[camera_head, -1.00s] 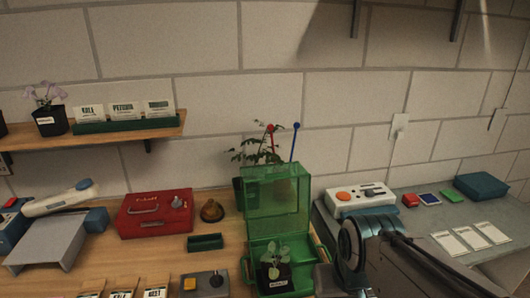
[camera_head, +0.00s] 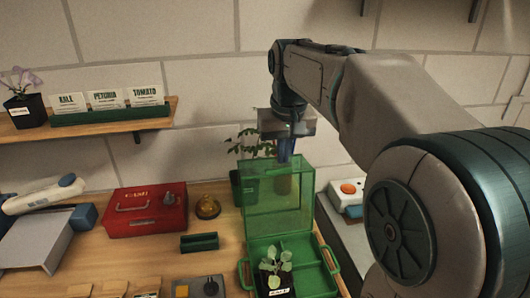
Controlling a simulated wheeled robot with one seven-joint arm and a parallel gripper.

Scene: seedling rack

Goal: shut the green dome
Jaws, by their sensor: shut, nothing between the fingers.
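The green dome (camera_head: 249,208) is a clear green lid that stands open, upright at the back of its green tray (camera_head: 323,265). A small seedling in a black pot (camera_head: 275,276) stands in the tray's front part. My gripper (camera_head: 285,158) points down just above and behind the lid's top edge. Its fingers are shut with nothing between them. I cannot tell whether the fingertips touch the lid.
A potted plant (camera_head: 244,186) stands behind the dome, close to my gripper. A red box (camera_head: 145,213), an amber knob (camera_head: 207,207) and a dark green small tray (camera_head: 199,242) lie to the left. A white device with an orange button (camera_head: 348,188) is on the right.

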